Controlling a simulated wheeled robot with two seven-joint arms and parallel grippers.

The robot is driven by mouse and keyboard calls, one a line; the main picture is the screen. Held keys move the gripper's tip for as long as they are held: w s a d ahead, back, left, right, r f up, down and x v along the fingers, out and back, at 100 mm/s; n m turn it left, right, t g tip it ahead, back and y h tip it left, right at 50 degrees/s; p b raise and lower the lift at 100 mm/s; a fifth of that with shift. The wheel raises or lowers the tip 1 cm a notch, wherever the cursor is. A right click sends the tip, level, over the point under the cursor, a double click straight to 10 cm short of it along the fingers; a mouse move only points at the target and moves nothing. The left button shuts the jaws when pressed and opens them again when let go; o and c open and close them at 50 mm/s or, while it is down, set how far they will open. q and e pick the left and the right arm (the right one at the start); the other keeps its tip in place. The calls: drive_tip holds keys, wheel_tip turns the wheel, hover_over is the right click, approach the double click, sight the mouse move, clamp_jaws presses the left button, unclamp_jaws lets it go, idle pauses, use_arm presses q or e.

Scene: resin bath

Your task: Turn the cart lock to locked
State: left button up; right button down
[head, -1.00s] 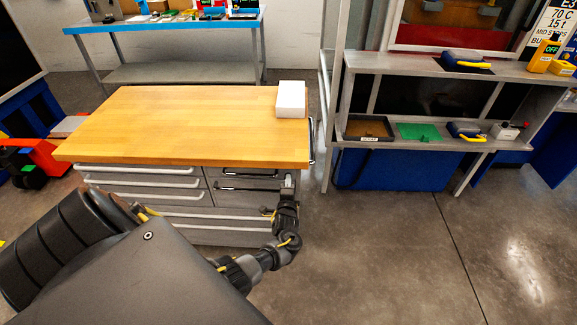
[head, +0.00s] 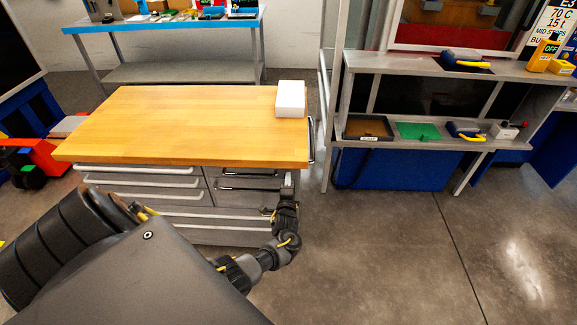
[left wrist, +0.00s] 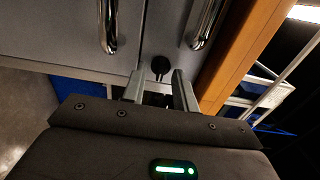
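The cart (head: 75,151) has a wooden top and grey drawers with bright bar handles. The cart lock (left wrist: 160,66) is a small black round knob with a short tab pointing down in the picture. It sits on the grey cart front between two drawer handles in the left wrist view. My left gripper (left wrist: 158,76) is open, with its two fingers apart and the lock in line with the gap. I cannot tell whether the fingertips touch it. In the head view the left gripper (head: 288,182) is at the cart's upper right front, hiding the lock. My right gripper is not in view.
A white box (head: 291,99) stands on the cart's back right corner. A grey shelf bench (head: 400,66) with trays stands to the right. A blue-edged table (head: 165,24) is behind. The concrete floor (head: 400,255) to the right of the cart is clear.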

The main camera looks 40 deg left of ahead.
use_arm(q)
drive_tip(key=v, duration=1)
drive_tip(key=shift+s+d, duration=0.25)
drive_tip(key=s+d+f+n+g+h, duration=0.2)
drive_tip(key=s+d+f+h, duration=0.15)
drive_tip(key=f, duration=0.55)
drive_tip(key=s+d+f+n+g+h, duration=0.25)
drive_tip(key=s+f, duration=0.25)
drive_tip(key=f, duration=0.4)
drive_tip(key=s+d+f+n+g+h, duration=0.25)
drive_tip(key=s+f, duration=0.25)
drive_tip(key=f, duration=0.4)
drive_tip(key=s+d+f+g+h, duration=0.1)
drive_tip(key=s+f+g, duration=0.2)
drive_tip(key=s, duration=1.2)
drive_tip(key=s+d+f+n+g+h, duration=0.1)
drive_tip(key=s+f, duration=0.6)
drive_tip(key=s, duration=0.8)
drive_tip(key=shift+s+d+g, duration=0.35)
drive_tip(key=shift+d+g, duration=0.2)
drive_tip(key=shift+g, duration=0.65)
